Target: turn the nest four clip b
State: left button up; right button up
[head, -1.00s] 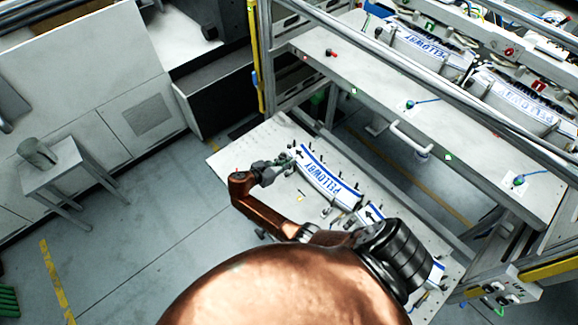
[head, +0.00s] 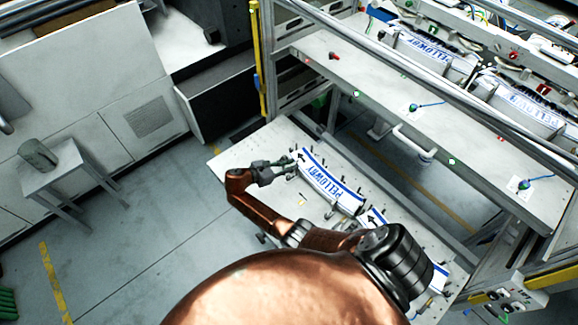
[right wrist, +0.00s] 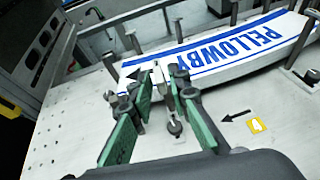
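A white label stack with blue stripes and PELLOWBY print (head: 328,184) lies between upright posts on the pale plate (head: 232,157); it also shows in the right wrist view (right wrist: 235,52). My right gripper (head: 289,162) is at the stack's upper-left end. In the right wrist view its green-padded fingers (right wrist: 168,105) stand apart. A small metal clip (right wrist: 174,127) shows between them, near the stack's edge; whether they touch it I cannot tell. Its lettering is not readable. My left gripper is not in view.
A black arrow (right wrist: 235,116) and a yellow tag (right wrist: 255,125) mark the plate beside the gripper. Several posts rise around the stack. A grey shelf (head: 400,118) with more label stacks stands behind. A small side table (head: 65,175) is at the left, with open floor between.

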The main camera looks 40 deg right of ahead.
jog(key=shift+o, duration=0.8)
jog(key=shift+a, duration=0.1)
jog(key=v, duration=1.2)
jog(key=shift+a+f, duration=0.1)
